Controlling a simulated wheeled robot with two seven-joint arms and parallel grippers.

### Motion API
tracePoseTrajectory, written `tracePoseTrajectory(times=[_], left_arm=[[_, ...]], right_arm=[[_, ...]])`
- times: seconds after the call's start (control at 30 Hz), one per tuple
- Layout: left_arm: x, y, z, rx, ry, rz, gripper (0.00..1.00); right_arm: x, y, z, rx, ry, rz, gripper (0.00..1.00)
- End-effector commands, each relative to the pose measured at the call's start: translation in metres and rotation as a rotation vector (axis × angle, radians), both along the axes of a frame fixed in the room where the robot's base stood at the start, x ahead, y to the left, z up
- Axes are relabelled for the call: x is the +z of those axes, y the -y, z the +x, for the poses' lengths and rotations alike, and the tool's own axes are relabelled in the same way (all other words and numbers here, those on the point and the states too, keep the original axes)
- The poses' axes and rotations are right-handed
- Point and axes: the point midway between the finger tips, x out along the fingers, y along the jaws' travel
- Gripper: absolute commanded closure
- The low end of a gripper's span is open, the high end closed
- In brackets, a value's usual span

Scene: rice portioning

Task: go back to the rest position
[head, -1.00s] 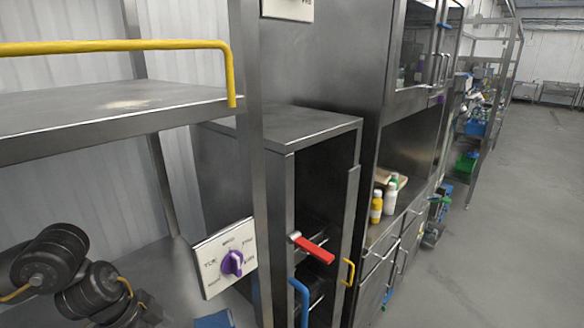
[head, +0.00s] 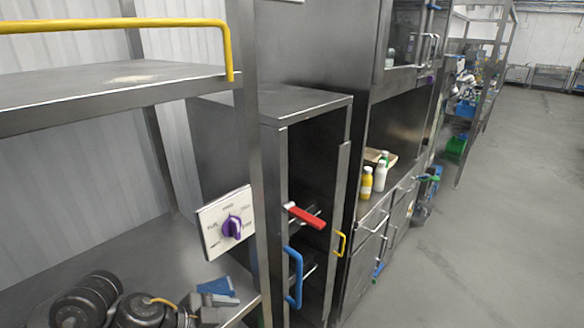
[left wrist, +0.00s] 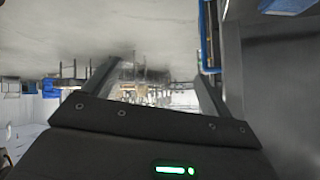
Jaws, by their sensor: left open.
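My left arm shows at the bottom left of the head view as black rounded joints, low beside the steel shelf unit. My left gripper (left wrist: 152,72) shows in the left wrist view with its two grey fingers spread apart and nothing between them. That view looks upside down, with pale floor at the top. In the head view I cannot clearly make out the left fingertips. My right gripper is in neither view.
A steel shelf (head: 60,98) with a yellow rail (head: 110,24) stands close at the left. A panel with a purple dial (head: 233,226), an open steel cabinet (head: 290,105) with a red handle (head: 306,217), and bottles (head: 366,183) follow. Open floor (head: 480,230) lies right.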

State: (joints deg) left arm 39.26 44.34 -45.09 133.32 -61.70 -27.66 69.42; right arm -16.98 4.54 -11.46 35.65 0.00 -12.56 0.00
Motion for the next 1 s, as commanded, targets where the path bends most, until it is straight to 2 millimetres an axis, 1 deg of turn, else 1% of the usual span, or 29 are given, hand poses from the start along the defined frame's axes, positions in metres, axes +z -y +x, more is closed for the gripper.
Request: tracePoseTrajectory(times=[0.03, 0.1, 0.17, 0.23, 0.27, 0.33, 0.37, 0.43, 0.47, 0.5, 0.57, 0.63, 0.7, 0.77, 0.8, 0.97, 1.0], left_arm=[[-0.001, 0.016, -0.004, 0.016, 0.023, -0.052, 0.15], [0.002, 0.033, -0.003, 0.073, 0.076, -0.125, 0.15], [0.003, 0.041, -0.002, 0.155, 0.112, -0.178, 0.15], [0.001, 0.039, 0.000, 0.278, 0.131, -0.213, 0.15], [-0.002, 0.035, 0.000, 0.337, 0.132, -0.217, 0.15], [-0.016, 0.018, -0.002, 0.482, 0.106, -0.206, 0.15], [-0.025, 0.008, -0.006, 0.546, 0.084, -0.191, 0.15], [-0.048, -0.017, -0.019, 0.686, 0.016, -0.140, 0.15], [-0.059, -0.028, -0.027, 0.740, -0.019, -0.111, 0.15], [-0.073, -0.042, -0.039, 0.802, -0.069, -0.074, 0.15], [-0.093, -0.060, -0.060, 0.879, -0.144, -0.016, 0.15], [-0.112, -0.078, -0.084, 0.945, -0.229, 0.045, 0.15], [-0.128, -0.092, -0.108, 0.995, -0.309, 0.099, 0.15], [-0.139, -0.101, -0.128, 1.028, -0.373, 0.136, 0.15], [-0.145, -0.107, -0.142, 1.048, -0.415, 0.161, 0.15], [-0.166, -0.125, -0.196, 1.110, -0.578, 0.245, 0.15], [-0.185, -0.125, -0.189, 1.107, -0.575, 0.250, 0.15]], right_arm=[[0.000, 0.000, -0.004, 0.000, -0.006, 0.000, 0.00], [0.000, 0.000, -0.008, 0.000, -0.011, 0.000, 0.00], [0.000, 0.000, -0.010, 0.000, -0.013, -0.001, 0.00], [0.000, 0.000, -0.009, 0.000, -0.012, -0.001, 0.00], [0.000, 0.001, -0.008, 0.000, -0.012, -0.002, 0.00], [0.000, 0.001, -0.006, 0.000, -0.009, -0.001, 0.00], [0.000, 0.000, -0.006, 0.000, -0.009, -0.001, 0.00], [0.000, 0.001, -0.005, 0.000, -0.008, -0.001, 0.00], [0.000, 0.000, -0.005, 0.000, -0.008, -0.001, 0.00], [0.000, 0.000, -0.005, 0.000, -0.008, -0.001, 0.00], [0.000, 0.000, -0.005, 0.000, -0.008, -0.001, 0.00], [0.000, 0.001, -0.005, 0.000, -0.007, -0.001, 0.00], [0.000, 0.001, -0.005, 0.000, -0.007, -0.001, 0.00], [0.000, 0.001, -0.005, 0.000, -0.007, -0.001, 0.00], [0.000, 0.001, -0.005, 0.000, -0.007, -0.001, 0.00], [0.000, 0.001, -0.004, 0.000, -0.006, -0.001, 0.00], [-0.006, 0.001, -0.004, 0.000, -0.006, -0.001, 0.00]])
